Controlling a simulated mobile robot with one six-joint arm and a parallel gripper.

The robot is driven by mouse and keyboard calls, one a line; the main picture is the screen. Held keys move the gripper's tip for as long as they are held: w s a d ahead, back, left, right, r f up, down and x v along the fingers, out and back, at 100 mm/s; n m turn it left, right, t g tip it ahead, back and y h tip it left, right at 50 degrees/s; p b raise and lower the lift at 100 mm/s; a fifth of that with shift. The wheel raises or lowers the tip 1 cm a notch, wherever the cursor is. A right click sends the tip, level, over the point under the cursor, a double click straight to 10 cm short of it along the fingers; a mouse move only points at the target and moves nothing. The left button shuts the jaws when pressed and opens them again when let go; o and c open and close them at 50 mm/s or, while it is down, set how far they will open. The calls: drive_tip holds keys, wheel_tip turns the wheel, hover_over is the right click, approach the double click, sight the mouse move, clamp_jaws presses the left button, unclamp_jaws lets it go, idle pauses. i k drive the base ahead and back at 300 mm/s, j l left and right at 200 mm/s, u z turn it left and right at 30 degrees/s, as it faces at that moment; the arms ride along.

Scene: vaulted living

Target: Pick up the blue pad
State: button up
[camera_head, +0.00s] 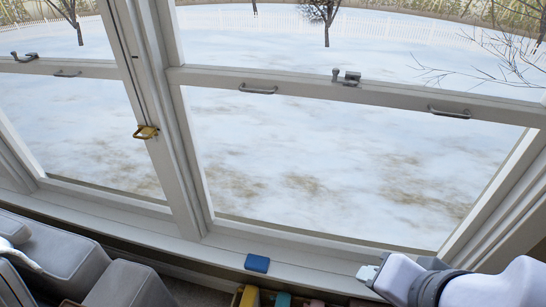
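The blue pad (257,263) is a small flat block at the bottom middle of the head view. It appears to lie on the white window sill (215,243), near the sill's front edge. My gripper (366,273) is at the lower right, at the end of my white arm. It is to the right of the pad and clearly apart from it. Its fingers are small and seen at an angle, so I cannot tell whether they are open or shut. I see nothing held in it.
Large windows with white frames rise behind the sill, with a brass latch (146,132) on one frame. Grey cushioned seating (62,251) fills the lower left. Yellow (250,296), teal (283,299) and reddish items stand below the sill, cut off by the picture edge.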

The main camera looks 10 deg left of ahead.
sight(254, 263)
drive_tip(key=j+z, duration=0.2)
drive_tip(key=j, duration=0.25)
drive_tip(key=j+z, duration=0.2)
drive_tip(key=j, duration=0.2)
drive_tip(key=k+j+z, duration=0.25)
drive_tip(key=j, duration=0.15)
drive_tip(key=j+z, duration=0.2)
drive_tip(key=j, duration=0.25)
